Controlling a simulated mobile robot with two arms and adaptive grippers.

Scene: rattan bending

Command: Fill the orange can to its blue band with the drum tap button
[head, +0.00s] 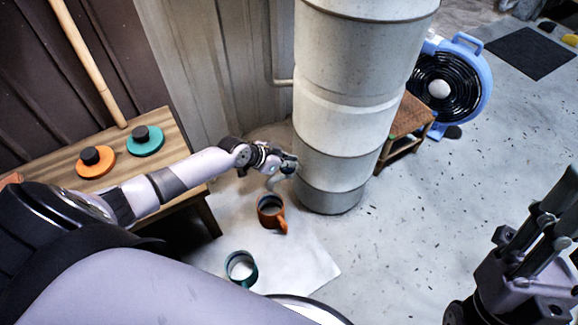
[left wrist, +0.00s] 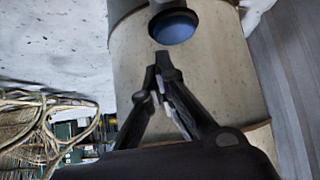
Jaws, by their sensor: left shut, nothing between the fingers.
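The pale drum (head: 350,125) stands upright at the centre of the head view. The orange can (head: 270,212) stands on a white sheet at its foot, handle toward the lower right; its blue band and fill level cannot be made out. My left gripper (head: 288,164) is shut and empty at the drum's left side, above the can. A pale curved spout (head: 274,181) shows just below it. In the left wrist view, the shut fingertips (left wrist: 164,62) lie just below a round blue button (left wrist: 175,29) in a dark ring; contact is unclear. My right gripper (head: 535,235) is at the lower right.
A teal can (head: 241,268) stands on the white sheet (head: 308,265). Orange (head: 96,169) and teal (head: 146,147) lids with black knobs lie on a wooden bench (head: 60,160). A stool (head: 409,120) and blue fan (head: 474,90) stand behind the drum. The right floor is mostly clear.

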